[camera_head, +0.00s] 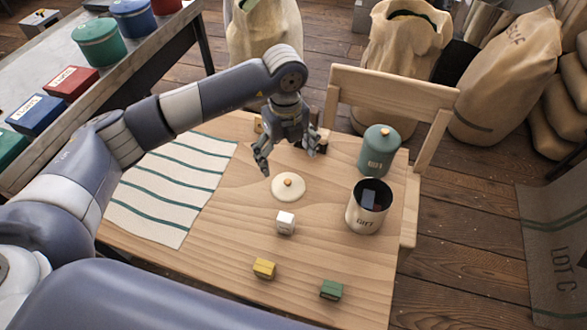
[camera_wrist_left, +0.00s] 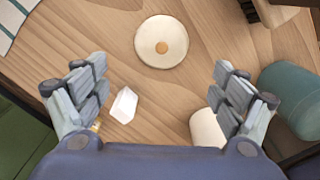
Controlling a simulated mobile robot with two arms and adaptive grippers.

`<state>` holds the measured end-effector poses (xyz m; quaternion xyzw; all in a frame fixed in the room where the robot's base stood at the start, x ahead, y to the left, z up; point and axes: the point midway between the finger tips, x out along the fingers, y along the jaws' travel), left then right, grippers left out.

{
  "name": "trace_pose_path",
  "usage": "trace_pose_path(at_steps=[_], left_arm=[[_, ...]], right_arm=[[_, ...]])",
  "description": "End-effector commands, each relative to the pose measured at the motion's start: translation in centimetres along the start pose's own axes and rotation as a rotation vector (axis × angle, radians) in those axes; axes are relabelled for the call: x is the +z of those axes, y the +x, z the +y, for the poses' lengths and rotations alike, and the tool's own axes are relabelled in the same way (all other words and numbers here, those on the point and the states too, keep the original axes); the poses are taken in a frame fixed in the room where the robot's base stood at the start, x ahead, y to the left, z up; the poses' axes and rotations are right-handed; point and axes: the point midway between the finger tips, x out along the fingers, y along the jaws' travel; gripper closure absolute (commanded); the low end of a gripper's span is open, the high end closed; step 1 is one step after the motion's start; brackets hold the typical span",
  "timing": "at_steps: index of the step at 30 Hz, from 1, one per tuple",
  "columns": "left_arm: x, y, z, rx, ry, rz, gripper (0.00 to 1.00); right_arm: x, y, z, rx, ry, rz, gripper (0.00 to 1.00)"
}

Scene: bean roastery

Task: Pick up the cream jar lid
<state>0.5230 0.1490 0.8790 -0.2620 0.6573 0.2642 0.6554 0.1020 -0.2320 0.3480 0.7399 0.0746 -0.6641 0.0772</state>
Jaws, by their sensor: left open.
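The cream jar lid (camera_head: 288,186) is a round cream disc with a small tan knob. It lies flat on the wooden table, knob up, and also shows in the left wrist view (camera_wrist_left: 162,42). My left gripper (camera_head: 290,160) is open and empty, above the table and a little beyond the lid in the head view. In the left wrist view its two fingers (camera_wrist_left: 152,92) are spread wide, with the lid beyond them near the top middle. The fingers do not touch the lid. My right gripper is not visible in either view.
An open cream jar (camera_head: 366,207) with dark items inside and a lidded teal jar (camera_head: 380,150) stand right of the lid. A white block (camera_head: 285,222), a yellow block (camera_head: 264,268) and a green block (camera_head: 331,289) lie nearer. A striped cloth (camera_head: 165,185) covers the left side.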

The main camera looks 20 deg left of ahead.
Motion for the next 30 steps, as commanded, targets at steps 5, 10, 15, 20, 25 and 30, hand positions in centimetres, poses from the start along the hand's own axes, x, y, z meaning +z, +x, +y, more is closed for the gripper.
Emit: trace_pose_path(at_steps=[5, 10, 15, 20, 25, 30], left_arm=[[-0.1, 1.6, 0.0, 0.002, 0.001, 0.003, 0.11], [-0.1, 4.3, 0.0, 0.001, 0.001, 0.004, 0.11], [0.0, 5.7, 0.0, -0.001, 0.001, 0.001, 0.11], [0.0, 7.4, 0.0, 0.003, 0.0, 0.003, 0.11], [0.1, 10.0, -0.1, 0.001, 0.002, 0.003, 0.11], [0.1, 10.8, -0.1, -0.001, 0.001, 0.002, 0.11]], right_arm=[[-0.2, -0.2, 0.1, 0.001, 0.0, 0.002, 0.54], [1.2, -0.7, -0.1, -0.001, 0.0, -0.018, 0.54], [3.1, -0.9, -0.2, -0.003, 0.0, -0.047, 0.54], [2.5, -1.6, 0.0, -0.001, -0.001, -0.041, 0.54], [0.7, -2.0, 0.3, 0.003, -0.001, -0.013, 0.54], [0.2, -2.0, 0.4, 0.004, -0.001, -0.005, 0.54]])
